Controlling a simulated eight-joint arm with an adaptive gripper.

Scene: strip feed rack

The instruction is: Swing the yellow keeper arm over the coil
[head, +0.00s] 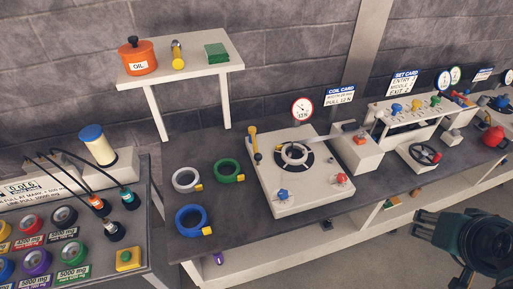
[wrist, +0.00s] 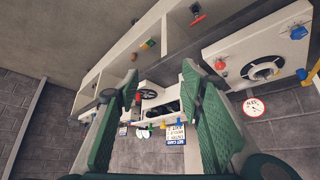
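The yellow keeper arm (head: 251,138) stands up at the back left of the white coil unit (head: 310,203), to the left of the coil and not over it. The coil (head: 294,148) is a pale ring lying on a black disc. My gripper (head: 428,226) is at the lower right of the head view, in front of the bench and well away from the keeper arm. In the wrist view my gripper (wrist: 148,88) has its green fingers apart with nothing between them.
White (head: 187,179), green (head: 229,171) and blue (head: 191,219) rings lie left of the unit. A blue knob (head: 283,195) and a red knob (head: 341,178) sit on its front. A round gauge (head: 302,109) stands behind. A white box (head: 358,150) adjoins its right side.

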